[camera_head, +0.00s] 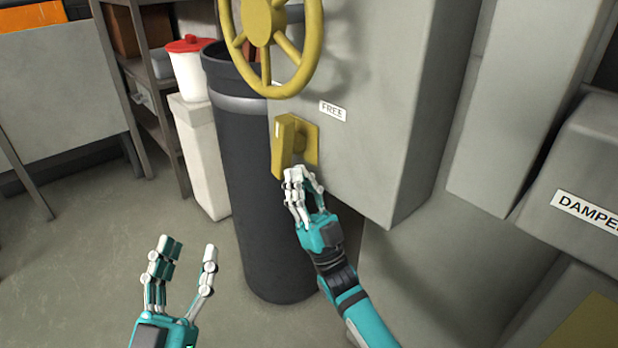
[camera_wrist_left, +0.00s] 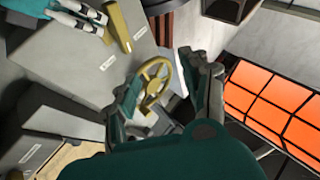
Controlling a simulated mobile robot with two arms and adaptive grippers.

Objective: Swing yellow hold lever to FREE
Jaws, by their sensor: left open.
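The yellow hold lever (camera_head: 284,148) is on a yellow plate (camera_head: 312,146) on the grey cabinet's face and points downward. The FREE label (camera_head: 333,111) is above and to the right of it. The lever also shows in the left wrist view (camera_wrist_left: 118,27). My right gripper (camera_head: 302,175) has its fingers up at the lever's lower end; I cannot tell whether they touch it or how far they are closed. My left gripper (camera_head: 182,252) is open and empty, low and left of the lever, apart from it.
A yellow handwheel (camera_head: 313,50) is above the lever on the grey cabinet (camera_head: 385,120). A dark cylinder (camera_head: 260,200) stands on the floor beside the cabinet. A white bin (camera_head: 200,150) and shelves are behind it. A box with a damper label (camera_head: 590,210) is at the right.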

